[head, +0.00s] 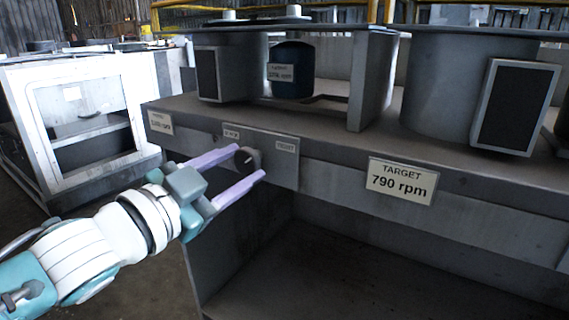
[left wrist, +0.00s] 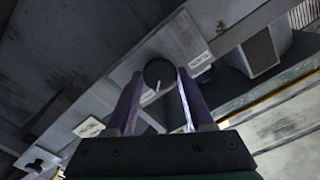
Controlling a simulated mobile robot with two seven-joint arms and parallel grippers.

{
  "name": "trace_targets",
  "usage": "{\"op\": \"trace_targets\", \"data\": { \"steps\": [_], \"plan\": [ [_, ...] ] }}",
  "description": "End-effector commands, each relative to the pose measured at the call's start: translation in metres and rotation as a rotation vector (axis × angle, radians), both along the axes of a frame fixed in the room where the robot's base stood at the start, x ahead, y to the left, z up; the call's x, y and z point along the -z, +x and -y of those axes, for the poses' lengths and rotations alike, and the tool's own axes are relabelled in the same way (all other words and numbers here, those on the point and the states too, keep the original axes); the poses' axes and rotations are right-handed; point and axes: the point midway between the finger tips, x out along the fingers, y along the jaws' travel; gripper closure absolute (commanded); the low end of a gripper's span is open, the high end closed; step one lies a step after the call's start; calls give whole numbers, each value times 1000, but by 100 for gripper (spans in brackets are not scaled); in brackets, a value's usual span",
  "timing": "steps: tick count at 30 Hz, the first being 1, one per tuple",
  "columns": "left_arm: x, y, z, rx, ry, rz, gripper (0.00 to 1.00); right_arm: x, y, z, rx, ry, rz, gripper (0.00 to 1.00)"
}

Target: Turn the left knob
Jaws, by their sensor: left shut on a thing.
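The left knob (head: 247,160) is a dark round knob on a grey plate (head: 284,161) on the front of the housing. In the left wrist view the knob (left wrist: 160,73) has a pale pointer line. My left gripper (head: 250,165) has its two purple fingers on either side of the knob and is shut on it. In the left wrist view the fingers (left wrist: 158,85) flank the knob. My right gripper is not in view.
A label reading "TARGET 790 rpm" (head: 401,181) is on the housing front (head: 330,180) to the right. Grey cylinders (head: 440,90) and a dark blue one (head: 291,82) stand on top. A white cabinet (head: 30,95) stands at the left. The space below the front is open.

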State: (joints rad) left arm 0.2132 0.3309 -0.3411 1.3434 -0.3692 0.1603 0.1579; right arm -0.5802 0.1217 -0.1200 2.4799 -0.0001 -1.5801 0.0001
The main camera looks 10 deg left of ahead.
Motion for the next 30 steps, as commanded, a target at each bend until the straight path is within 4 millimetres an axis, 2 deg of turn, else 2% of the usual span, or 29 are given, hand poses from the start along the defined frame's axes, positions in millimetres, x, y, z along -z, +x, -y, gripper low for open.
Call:
{"op": "trace_targets", "data": {
  "steps": [12, 28, 29, 30],
  "plan": [
    [0, 0, 0, 1, 168, 63, 100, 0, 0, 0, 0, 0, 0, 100],
    [0, 0, 0, 1, 186, 69, 100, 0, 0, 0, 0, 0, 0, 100],
    [0, 0, 0, 1, 186, 69, 45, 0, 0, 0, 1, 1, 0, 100],
    [0, 0, 0, 1, 186, 69, 40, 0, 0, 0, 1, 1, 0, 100]
  ]
}}
